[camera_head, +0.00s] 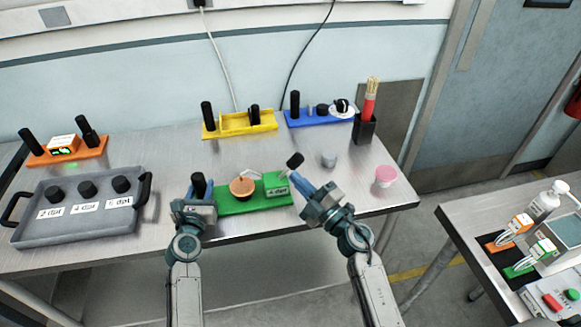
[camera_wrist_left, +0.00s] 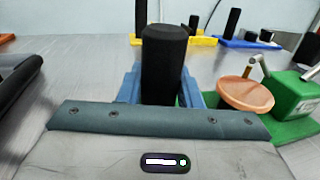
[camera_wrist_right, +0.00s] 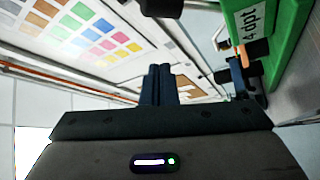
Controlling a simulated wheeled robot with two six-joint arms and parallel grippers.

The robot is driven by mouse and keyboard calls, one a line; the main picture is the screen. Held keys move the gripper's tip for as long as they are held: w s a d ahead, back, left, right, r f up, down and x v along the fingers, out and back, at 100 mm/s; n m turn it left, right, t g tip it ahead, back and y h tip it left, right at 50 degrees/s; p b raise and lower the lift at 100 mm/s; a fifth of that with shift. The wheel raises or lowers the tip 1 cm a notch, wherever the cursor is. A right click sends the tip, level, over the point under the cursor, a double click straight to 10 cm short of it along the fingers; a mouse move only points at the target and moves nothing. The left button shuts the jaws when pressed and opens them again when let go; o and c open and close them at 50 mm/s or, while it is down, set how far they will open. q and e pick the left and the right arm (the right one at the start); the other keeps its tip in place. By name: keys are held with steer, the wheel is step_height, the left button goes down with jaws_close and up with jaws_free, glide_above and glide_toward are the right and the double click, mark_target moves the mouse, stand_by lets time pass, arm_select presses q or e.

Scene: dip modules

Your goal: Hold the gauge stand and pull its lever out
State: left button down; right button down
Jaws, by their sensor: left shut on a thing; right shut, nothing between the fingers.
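The gauge stand is a green base (camera_head: 236,208) with a black post (camera_head: 199,182), an orange disc (camera_head: 242,187) and a green box (camera_head: 276,184) labelled "4 dpt". A lever with a black knob (camera_head: 295,160) sticks up from the box towards the right. My left gripper (camera_head: 198,194) is shut on the black post, which shows between its blue fingers in the left wrist view (camera_wrist_left: 166,60). My right gripper (camera_head: 300,202) is shut and empty, just right of the green box and below the knob. The box also shows at the upper right of the right wrist view (camera_wrist_right: 255,25).
A grey tray (camera_head: 40,232) with several black knobs lies at the left. Orange (camera_head: 40,160), yellow (camera_head: 208,133) and blue (camera_head: 320,123) stands line the back.

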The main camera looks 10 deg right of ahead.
mark_target(197, 175)
arm_select(q)
steer(key=shift+d, duration=0.1)
arm_select(e)
steer(key=shift+f+v, duration=0.2)
steer(key=shift+v, duration=1.95)
steer(key=shift+a, duration=0.1)
arm_select(q)
steer(key=c, duration=0.9)
jaws_free()
steer(key=shift+c, duration=0.2)
arm_select(e)
steer(key=shift+r, duration=0.1)
arm_select(q)
step_height(197, 175, up, 8)
steer(key=p, duration=0.8)
steer(key=shift+f, duration=0.25)
arm_select(e)
step_height(197, 175, up, 8)
